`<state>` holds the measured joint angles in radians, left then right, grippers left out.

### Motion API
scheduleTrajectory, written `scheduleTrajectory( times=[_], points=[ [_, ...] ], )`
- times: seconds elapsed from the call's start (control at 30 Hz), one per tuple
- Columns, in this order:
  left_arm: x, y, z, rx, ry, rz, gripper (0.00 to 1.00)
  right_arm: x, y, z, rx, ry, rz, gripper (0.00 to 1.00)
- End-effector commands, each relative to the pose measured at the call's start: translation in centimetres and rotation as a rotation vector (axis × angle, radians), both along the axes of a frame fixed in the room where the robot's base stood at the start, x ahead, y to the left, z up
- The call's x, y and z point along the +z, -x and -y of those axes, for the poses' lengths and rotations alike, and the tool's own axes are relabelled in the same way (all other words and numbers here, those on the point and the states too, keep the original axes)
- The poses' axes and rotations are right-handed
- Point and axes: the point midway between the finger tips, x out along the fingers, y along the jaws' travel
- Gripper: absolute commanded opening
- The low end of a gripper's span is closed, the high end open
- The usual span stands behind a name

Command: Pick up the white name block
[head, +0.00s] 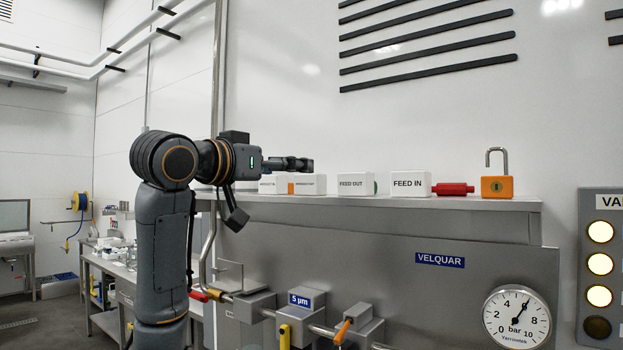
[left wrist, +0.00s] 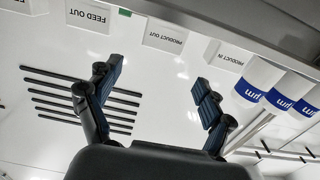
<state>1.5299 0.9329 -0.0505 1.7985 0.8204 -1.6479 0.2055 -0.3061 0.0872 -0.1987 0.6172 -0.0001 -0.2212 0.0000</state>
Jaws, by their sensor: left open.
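Several white name blocks stand in a row on the steel shelf. In the head view they are the FEED IN block (head: 411,187), the FEED OUT block (head: 356,188), and two partly covered ones, the PRODUCT OUT block (head: 312,187) and the PRODUCT IN block (head: 267,188). My left gripper (head: 306,164) is just above the PRODUCT OUT block in the picture, apart from it. In the left wrist view, my left gripper (left wrist: 157,76) is open and empty, with the FEED OUT block (left wrist: 85,14), PRODUCT OUT block (left wrist: 165,38) and PRODUCT IN block (left wrist: 227,56) beyond its fingers. My right gripper is out of view.
White cylinders (left wrist: 260,78) with blue labels are near the PRODUCT IN block. A pressure gauge (head: 516,318) and pipework are below.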

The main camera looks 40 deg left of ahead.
Motion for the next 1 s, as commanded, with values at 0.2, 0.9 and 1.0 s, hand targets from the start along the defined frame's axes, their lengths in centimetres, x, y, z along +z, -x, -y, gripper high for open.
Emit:
scheduleTrajectory(
  times=[0.2, 0.9, 1.0],
  points=[
    [0.0, -2.8, -0.3, 0.001, 0.001, -0.002, 0.81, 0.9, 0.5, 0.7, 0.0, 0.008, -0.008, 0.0],
    [-0.8, -8.3, -0.1, 0.0, 0.0, 0.0, 0.81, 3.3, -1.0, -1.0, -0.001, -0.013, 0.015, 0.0],
    [-0.8, -8.3, -0.1, 0.001, -0.001, 0.0, 0.69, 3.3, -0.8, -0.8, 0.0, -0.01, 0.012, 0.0]
  ],
)
